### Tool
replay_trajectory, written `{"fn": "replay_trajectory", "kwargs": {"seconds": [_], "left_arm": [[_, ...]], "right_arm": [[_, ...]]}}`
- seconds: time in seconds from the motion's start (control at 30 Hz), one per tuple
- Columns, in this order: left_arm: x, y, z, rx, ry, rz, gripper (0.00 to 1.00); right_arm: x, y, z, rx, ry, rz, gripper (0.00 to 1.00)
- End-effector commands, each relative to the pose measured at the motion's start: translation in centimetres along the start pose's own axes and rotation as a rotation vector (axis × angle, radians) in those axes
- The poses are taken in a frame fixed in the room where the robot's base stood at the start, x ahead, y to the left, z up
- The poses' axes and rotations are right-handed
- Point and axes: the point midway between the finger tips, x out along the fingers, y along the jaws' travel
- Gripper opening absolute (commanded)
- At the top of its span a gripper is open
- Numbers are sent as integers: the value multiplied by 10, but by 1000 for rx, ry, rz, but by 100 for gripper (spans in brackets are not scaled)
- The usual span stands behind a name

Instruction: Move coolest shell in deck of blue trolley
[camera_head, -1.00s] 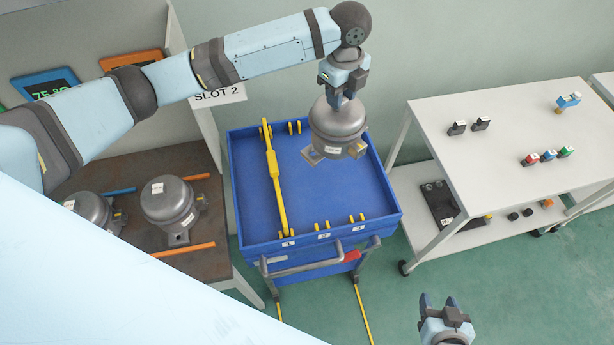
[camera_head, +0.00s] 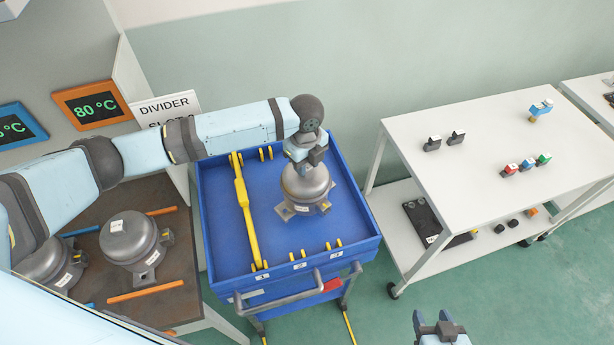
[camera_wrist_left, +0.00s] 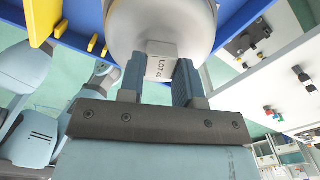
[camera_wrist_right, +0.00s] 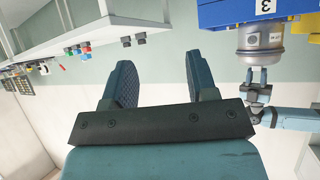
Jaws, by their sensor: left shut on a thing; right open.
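My left gripper (camera_head: 303,152) is shut on the top of a grey compressor shell (camera_head: 307,188) and holds it upright over the deck of the blue trolley (camera_head: 222,218). Two more grey shells, one in the middle (camera_head: 130,239) and one at the left (camera_head: 47,262), stand on the brown table. My right gripper (camera_head: 437,322) is open and empty at the bottom right; its fingers also show in the right wrist view (camera_wrist_right: 160,82).
A yellow bar (camera_head: 246,218) and yellow pegs divide the trolley deck, with numbered labels along its front edge. Temperature displays stand left, one reading 80 °C (camera_head: 95,105). A white table (camera_head: 480,150) with small coloured parts stands right. Green floor lies between.

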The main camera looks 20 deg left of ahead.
Motion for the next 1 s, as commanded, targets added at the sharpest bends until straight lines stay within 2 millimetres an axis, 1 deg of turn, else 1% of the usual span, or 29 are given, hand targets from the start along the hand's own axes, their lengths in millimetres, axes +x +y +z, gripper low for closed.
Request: {"fn": "replay_trajectory", "kwargs": {"seconds": [0.13,0.3,0.4,0.7,0.83,0.87,0.9,0.93,0.97,1.0], "left_arm": [[10,0,1,1,0,-1,0],[33,0,2,5,0,-1,0],[42,0,3,8,0,-1,0],[40,0,4,9,0,-1,0],[44,0,4,9,0,0,0],[44,0,4,9,-1,1,38],[44,0,4,9,-1,1,47],[44,0,4,9,0,1,54],[44,0,4,9,0,1,57],[44,0,4,9,0,1,57]], "right_arm": [[4,-3,8,6,1,-3,53],[18,-7,24,13,3,-11,53],[24,-9,31,14,0,-16,53],[24,-11,27,8,2,-23,53],[23,-11,26,8,4,-23,53],[23,-10,26,8,4,-22,53],[24,-10,26,8,4,-22,53],[24,-10,26,8,5,-21,53],[24,-10,26,8,5,-21,53],[24,-9,27,8,5,-20,53]]}}
